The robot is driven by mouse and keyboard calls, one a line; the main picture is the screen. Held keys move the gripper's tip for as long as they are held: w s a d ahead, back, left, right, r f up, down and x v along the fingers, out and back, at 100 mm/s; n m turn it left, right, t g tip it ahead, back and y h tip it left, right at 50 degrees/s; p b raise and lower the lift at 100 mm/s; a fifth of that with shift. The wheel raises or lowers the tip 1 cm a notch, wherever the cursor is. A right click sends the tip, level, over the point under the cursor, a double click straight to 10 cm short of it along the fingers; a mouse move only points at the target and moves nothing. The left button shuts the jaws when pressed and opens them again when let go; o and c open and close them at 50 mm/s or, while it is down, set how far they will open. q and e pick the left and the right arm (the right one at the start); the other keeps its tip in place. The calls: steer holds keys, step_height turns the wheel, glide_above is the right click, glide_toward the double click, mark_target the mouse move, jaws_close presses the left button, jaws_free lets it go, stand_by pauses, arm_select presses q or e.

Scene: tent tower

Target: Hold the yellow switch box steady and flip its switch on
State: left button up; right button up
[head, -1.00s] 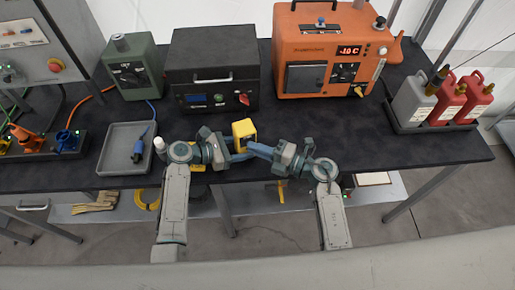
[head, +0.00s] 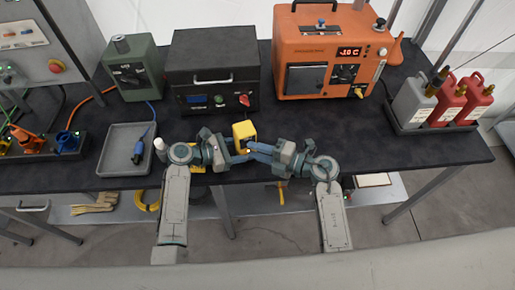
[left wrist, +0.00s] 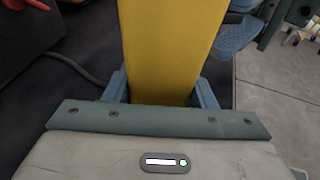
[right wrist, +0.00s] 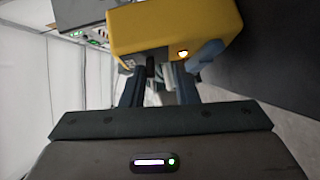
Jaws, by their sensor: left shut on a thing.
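The yellow switch box (head: 244,130) is held up over the front edge of the table in the head view. My left gripper (head: 232,145) is shut on it, with a finger on either side of its yellow body (left wrist: 172,50) in the left wrist view. My right gripper (head: 257,151) is close to the box's right side, its fingers apart. In the right wrist view, my right gripper (right wrist: 160,85) has a dark switch-like part (right wrist: 151,66) of the box between its fingertips. A small lamp (right wrist: 183,53) glows on that face. Contact with the switch is unclear.
A black case (head: 215,70) and an orange machine (head: 325,50) stand behind. A grey tray (head: 118,165) with a blue plug is at left. Red and grey bottles (head: 445,97) stand at right. The dark tabletop (head: 400,150) is clear at front right.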

arm_select(q)
steer(key=shift+w, duration=0.1)
arm_select(e)
steer(key=shift+o, duration=0.5)
steer(key=shift+r, duration=0.1)
steer(key=v, duration=1.2)
arm_select(q)
steer(key=o, duration=1.2)
